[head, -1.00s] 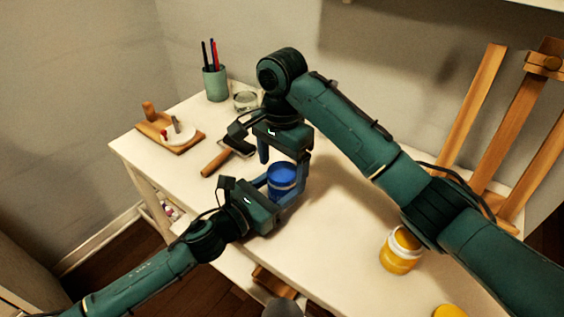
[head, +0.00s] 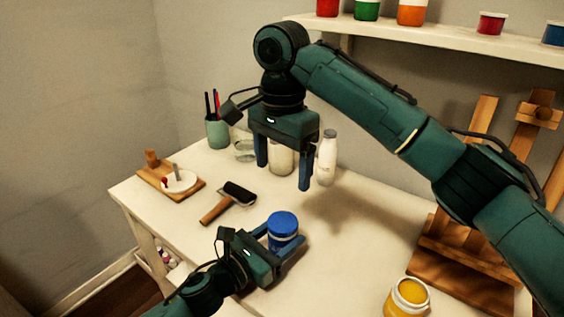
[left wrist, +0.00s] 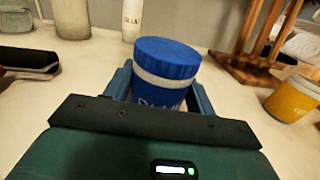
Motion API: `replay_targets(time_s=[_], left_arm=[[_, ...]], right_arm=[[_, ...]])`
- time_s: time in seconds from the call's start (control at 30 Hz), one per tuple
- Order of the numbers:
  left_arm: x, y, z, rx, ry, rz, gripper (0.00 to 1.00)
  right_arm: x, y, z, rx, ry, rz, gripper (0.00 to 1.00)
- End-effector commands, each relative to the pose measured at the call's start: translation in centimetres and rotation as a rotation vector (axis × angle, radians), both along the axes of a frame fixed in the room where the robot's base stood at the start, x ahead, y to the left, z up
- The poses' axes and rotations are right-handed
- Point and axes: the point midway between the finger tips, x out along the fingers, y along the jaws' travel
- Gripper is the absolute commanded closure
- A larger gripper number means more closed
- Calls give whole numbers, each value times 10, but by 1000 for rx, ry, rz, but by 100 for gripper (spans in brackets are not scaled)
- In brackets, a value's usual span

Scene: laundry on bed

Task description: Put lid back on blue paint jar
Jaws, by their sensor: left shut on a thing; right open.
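The blue paint jar (head: 281,242) stands on the table with its blue lid (head: 282,221) on top. In the left wrist view the lid (left wrist: 167,57) covers the jar (left wrist: 158,95), with a white band below it; I cannot tell how tightly it sits. My left gripper (head: 283,240) is shut around the jar's sides, below the lid. My right gripper (head: 284,175) is open and empty, raised above and behind the jar, clear of the lid.
A yellow paint jar (head: 407,298) stands open at right. A roller (head: 229,202), wooden palette board (head: 185,194), pen cup (head: 217,133), and white bottle (head: 327,158) lie around. An easel (head: 470,235) stands right; a shelf (head: 440,37) with paint jars is above.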

Motion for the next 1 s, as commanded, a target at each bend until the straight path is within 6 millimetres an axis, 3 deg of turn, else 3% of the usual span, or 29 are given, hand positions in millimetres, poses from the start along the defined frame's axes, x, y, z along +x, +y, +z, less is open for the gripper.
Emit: replay_targets(time_s=[0.27,0.3,0.5,0.6,0.87,1.0], left_arm=[[0,0,-1,1,1,0,100],[0,0,-1,1,1,0,42],[0,0,0,1,1,0,25],[0,0,0,1,1,0,19],[-2,2,0,0,1,0,19],[-14,14,-1,1,1,1,19]], right_arm=[[0,0,1,-1,1,-1,20],[0,0,0,-1,1,0,20],[0,0,1,0,0,0,20],[0,0,0,0,0,0,20],[0,0,0,0,0,0,20],[0,0,1,0,0,0,20]])
